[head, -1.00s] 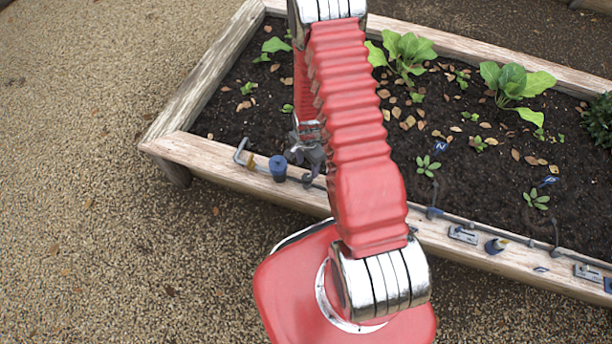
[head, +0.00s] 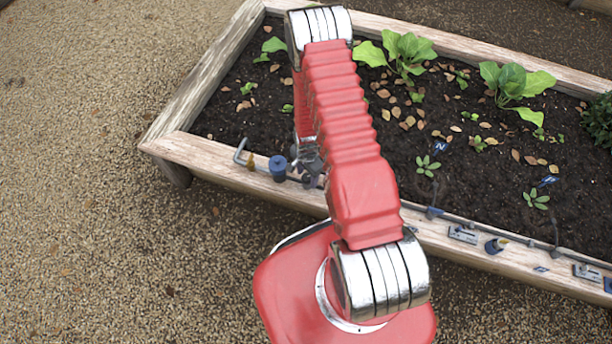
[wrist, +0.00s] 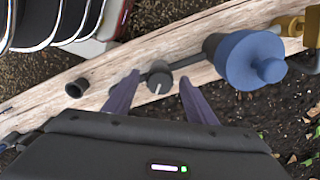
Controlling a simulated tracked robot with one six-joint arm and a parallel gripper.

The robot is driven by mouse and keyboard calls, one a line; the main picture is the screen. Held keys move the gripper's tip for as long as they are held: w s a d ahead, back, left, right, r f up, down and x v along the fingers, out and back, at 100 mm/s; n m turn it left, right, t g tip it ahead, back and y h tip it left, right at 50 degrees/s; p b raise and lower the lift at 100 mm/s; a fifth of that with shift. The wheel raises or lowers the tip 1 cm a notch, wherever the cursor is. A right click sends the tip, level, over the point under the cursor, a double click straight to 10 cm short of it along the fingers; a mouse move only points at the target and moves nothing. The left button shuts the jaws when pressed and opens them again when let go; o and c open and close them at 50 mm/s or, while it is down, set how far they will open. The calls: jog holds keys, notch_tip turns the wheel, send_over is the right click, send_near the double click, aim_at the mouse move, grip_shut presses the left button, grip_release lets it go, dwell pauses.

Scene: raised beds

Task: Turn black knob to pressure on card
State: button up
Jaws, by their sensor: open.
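The black knob (wrist: 162,75) shows in the wrist view on the wooden edge, with a pale pointer line on its face toward the bottom of the picture. My gripper (wrist: 158,80) is open, with one purple-grey finger on each side of the knob. A gap shows on both sides, and I cannot tell how far the tips are above the wood. In the head view my gripper (head: 308,163) is at the bed's front edge, just right of the blue cylinder, and the arm partly hides the knob area. I cannot make out a pressure card in either view.
The blue cylinder (wrist: 244,60) stands close to the right finger in the wrist view, with a brass fitting (wrist: 290,27) beyond it. A short dark tube (wrist: 77,88) sits to the left. Plants and soil fill the raised bed (head: 210,185); gravel lies in front.

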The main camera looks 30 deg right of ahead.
jog(key=shift+c, duration=0.4)
jog(key=c, duration=0.9)
jog(key=shift+a, duration=0.25)
jog(key=shift+c, duration=0.3)
jog(key=shift+d, duration=0.25)
jog(key=shift+w, duration=0.1)
